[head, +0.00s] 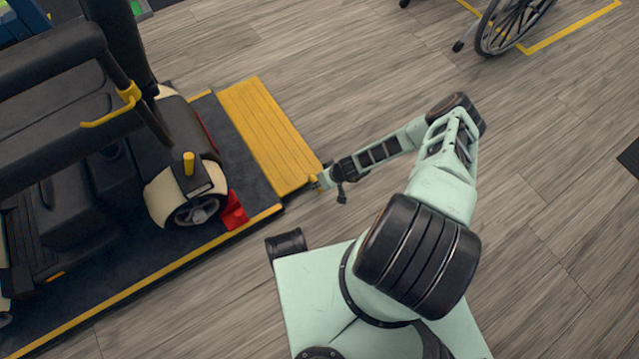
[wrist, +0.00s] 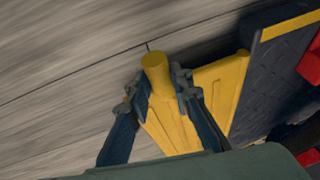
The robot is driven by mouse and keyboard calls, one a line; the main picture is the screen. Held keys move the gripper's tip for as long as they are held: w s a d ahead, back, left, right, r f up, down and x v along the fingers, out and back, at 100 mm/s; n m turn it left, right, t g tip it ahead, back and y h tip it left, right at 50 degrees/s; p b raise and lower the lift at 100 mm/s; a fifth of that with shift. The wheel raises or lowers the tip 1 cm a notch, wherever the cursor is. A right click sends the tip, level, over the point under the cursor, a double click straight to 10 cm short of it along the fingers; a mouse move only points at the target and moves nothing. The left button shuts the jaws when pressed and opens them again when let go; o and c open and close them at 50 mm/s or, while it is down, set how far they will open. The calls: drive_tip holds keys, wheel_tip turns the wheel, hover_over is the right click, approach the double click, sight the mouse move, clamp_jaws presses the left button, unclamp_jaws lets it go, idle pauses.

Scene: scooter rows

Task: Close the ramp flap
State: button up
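The yellow ramp flap (head: 262,135) lies low along the right edge of the dark platform (head: 262,196), sloping out over the floor. It also shows in the wrist view (wrist: 222,85), partly behind my fingers. A round yellow knob (wrist: 156,68) stands at the flap's near outer corner; it is small in the head view (head: 314,181). My gripper (head: 328,180) is at that corner. In the wrist view, my gripper's two fingertips (wrist: 158,88) are on either side of the knob and appear pressed against it.
A black scooter (head: 70,150) with cream wheel covers stands on the platform. A red wedge (head: 234,211) sits by its wheel. A wheelchair (head: 510,25) is at the top right.

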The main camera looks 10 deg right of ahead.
clamp_jaws()
drive_tip(key=shift+a+r, duration=0.1)
